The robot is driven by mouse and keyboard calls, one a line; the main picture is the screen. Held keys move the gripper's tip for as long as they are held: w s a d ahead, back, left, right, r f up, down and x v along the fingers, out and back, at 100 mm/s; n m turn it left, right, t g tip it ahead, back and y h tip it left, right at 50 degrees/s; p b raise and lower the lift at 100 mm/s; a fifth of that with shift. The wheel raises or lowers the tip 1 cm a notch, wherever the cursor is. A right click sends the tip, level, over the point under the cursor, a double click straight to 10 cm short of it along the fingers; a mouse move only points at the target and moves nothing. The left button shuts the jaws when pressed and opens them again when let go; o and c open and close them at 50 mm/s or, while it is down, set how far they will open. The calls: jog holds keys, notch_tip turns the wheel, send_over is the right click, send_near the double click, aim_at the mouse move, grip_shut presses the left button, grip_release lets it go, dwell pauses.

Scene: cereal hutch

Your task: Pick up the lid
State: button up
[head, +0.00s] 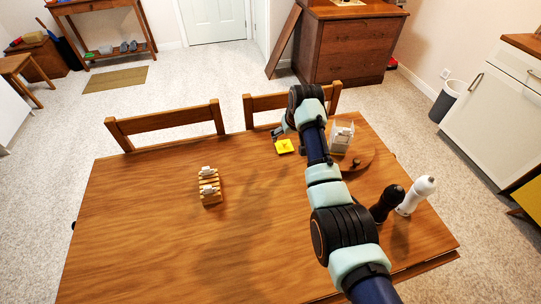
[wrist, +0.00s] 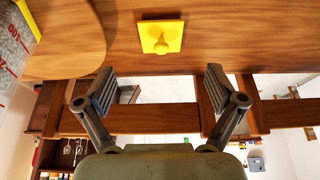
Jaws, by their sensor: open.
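The lid (head: 284,146) is a small yellow square with a knob on top. It lies flat on the wooden table near the far edge, and it also shows at the top of the wrist view (wrist: 172,30). My gripper (head: 279,131) is at the far edge of the table, close beside the lid. In the wrist view my gripper (wrist: 153,86) has its two fingers wide apart with nothing between them. The lid appears beyond the fingertips, apart from them.
A whitish container (head: 341,134) stands by a round wooden board (head: 357,163), right of the lid. A dark mill (head: 386,204) and a white mill (head: 416,194) stand at right. A small wooden rack (head: 210,187) is left. Chair backs (head: 170,124) line the far edge.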

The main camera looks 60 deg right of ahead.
aim_at(285, 144)
jog(key=shift+b+x, duration=0.8)
jog(key=shift+x, duration=0.6)
jog(key=b+x, duration=0.4)
jog(key=shift+s+a+f, duration=0.1)
jog(key=shift+a+f, duration=0.05)
jog(key=shift+f, duration=0.1)
jog(key=shift+w+f+b, duration=0.2)
jog(key=shift+f+b, duration=0.2)
jog(key=shift+b, duration=0.1)
jog(key=shift+r, duration=0.1)
jog(key=c, duration=0.9)
